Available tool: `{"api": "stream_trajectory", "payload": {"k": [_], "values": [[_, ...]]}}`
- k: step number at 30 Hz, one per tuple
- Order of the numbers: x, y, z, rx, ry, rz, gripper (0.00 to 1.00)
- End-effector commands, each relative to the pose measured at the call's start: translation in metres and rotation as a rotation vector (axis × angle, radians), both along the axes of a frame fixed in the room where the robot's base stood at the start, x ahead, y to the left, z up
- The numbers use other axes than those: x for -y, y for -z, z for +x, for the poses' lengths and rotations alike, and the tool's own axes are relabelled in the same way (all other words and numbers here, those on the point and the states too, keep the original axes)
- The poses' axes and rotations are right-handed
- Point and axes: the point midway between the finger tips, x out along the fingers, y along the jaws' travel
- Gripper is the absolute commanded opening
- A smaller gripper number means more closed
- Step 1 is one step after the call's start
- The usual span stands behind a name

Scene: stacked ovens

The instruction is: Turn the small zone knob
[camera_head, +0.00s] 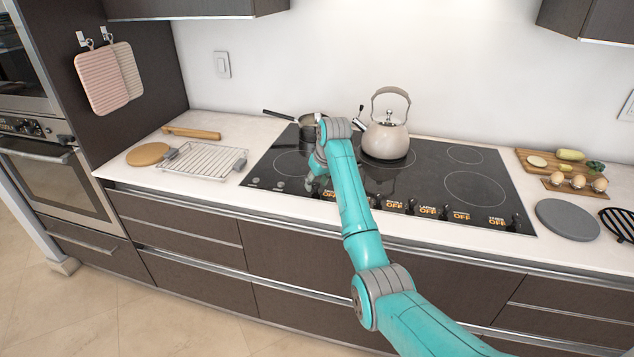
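The black glass cooktop (440,175) has a row of small black knobs along its front edge, with orange OFF readouts beside them. One readout (428,209) seems to say LARGE. The other labels are too small to read surely, so I cannot tell which knob is the small zone one. The far right knob (517,222) is in plain view. The arm also hides part of the knob row.
A kettle (386,139) and a dark pan (308,124) stand at the cooktop's back. A wire rack (207,160) lies to the left. A food board (541,160), several eggs (578,181) and a grey round plate (567,219) are right. The cooktop's right side is clear.

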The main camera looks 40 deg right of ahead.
Motion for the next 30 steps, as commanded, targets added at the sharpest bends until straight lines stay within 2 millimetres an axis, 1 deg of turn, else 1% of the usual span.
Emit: {"api": "stream_trajectory", "payload": {"k": [1, 4, 5, 11, 17, 23, 30], "values": [[0.0000, 0.0000, 0.0000, 0.000, 0.000, 0.000, 0.27], [0.0000, -0.0001, 0.0000, 0.000, 0.000, 0.000, 0.02], [0.0000, -0.0001, 0.0000, 0.000, 0.000, 0.000, 0.00], [-0.0002, 0.0000, -0.0001, 0.000, 0.006, 0.000, 0.00], [-0.0007, 0.0000, 0.0000, 0.000, 0.059, -0.001, 0.00], [-0.0025, 0.0000, 0.0006, 0.001, 0.183, -0.001, 0.00], [-0.0042, -0.0001, 0.0015, 0.000, 0.401, -0.001, 0.00]]}}
